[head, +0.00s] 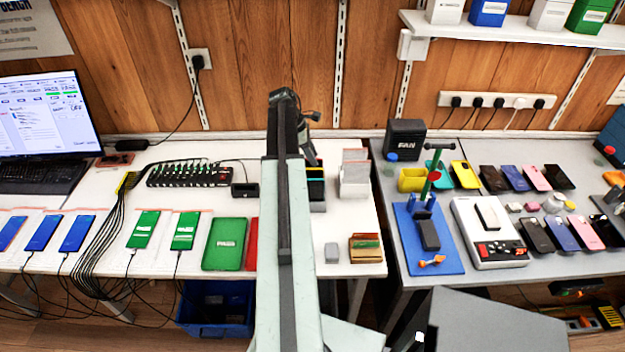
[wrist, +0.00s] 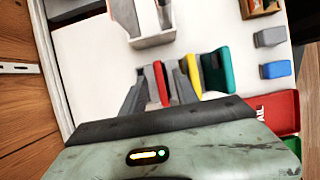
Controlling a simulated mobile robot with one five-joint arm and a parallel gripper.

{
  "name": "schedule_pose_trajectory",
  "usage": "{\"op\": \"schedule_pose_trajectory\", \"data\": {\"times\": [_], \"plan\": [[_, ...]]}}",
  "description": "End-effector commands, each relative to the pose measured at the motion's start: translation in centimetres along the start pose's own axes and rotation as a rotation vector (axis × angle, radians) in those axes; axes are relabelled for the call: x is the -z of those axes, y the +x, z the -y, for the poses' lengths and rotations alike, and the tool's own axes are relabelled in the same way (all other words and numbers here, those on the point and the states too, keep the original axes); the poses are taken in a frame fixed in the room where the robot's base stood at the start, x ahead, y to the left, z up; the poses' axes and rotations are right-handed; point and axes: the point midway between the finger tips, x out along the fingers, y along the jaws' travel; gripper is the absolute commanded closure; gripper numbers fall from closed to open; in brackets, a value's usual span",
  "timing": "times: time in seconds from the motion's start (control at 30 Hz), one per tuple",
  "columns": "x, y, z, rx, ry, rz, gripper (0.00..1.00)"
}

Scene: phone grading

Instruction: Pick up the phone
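My gripper (wrist: 160,92) is low over the left table, and its two dark fingers are apart. Between the fingers in the wrist view are the edges of a red slab, possibly a phone (wrist: 161,82), and a grey piece (wrist: 150,85); I cannot tell whether the fingers touch them. A yellow slab (wrist: 194,75) and a green slab (wrist: 218,70) stand upright just to the right. In the head view my arm hides most of this group; the dark rack (head: 317,206) shows beside it. Blue phones (head: 43,232) and green-screened phones (head: 143,229) lie at left.
A white holder (head: 354,180) stands right of the rack, with a grey block (head: 331,252) and a brown box (head: 365,248) in front. A green tray (head: 225,243) lies left of my arm. The grey right table (head: 470,278) bears several phones and a blue stand (head: 432,250).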

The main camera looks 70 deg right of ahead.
Motion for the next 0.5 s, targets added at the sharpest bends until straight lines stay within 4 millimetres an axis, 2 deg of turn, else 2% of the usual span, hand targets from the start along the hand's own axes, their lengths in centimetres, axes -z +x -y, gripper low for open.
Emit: {"op": "schedule_pose_trajectory", "data": {"times": [0.13,0.33,0.5], "plan": [[0.3,1.3,0.0,0.0,0.0,0.0,0.64],[0.8,4.8,0.1,-0.001,-0.001,0.0,0.64],[0.6,5.1,0.0,-0.001,-0.001,0.0,0.64]]}}
